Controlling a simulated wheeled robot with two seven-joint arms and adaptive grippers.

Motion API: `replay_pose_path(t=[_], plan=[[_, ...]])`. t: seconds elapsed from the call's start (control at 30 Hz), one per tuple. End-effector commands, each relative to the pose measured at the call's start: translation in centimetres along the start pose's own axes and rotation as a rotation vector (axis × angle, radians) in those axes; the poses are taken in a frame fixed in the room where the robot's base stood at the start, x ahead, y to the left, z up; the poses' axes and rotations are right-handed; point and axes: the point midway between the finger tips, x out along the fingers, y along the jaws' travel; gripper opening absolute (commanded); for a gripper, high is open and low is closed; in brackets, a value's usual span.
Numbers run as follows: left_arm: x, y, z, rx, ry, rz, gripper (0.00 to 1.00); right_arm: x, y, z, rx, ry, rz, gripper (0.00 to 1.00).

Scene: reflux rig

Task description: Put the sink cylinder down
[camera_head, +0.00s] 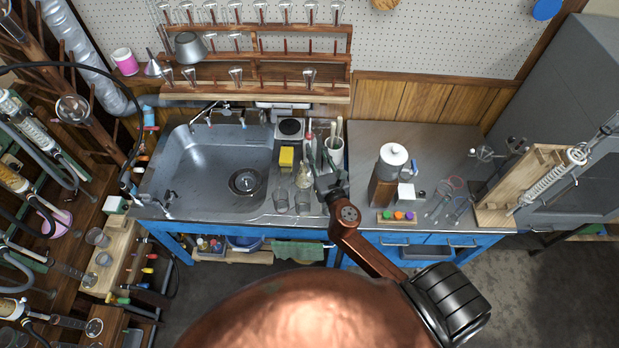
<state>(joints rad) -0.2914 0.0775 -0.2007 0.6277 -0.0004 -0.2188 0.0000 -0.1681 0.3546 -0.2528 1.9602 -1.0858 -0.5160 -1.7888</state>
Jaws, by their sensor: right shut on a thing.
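My right gripper (324,172) is over the counter strip just right of the sink (212,165), its arm coming up from the lower right. It is shut on the sink cylinder, a slim, clear glass piece that is hard to make out among the glassware there. Its lower end and whether it touches the counter cannot be told. My left gripper is not in view.
Two glass beakers (281,199) and a small flask (304,178) stand close left of the gripper. A yellow sponge (286,158) lies behind them. A brown bottle (384,182) and a coloured rack (397,216) stand to the right. Bare counter (362,143) shows behind the bottle.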

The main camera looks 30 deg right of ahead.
Motion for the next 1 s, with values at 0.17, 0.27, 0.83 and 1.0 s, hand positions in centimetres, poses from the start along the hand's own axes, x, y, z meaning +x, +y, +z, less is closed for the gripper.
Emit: replay_pose_path(t=[0.17, 0.27, 0.83, 1.0], plan=[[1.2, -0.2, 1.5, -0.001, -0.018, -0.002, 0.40, 0.6, -0.5, -2.6, 0.001, 0.008, -0.011, 0.00], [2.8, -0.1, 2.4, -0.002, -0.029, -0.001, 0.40, 0.6, -0.5, -5.5, 0.002, 0.010, -0.012, 0.00], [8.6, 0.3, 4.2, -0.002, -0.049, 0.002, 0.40, 0.5, -0.4, -14.4, 0.000, 0.004, -0.008, 0.00], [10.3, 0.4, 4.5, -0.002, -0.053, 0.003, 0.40, 0.5, -0.4, -16.9, -0.002, 0.006, -0.008, 0.00]])
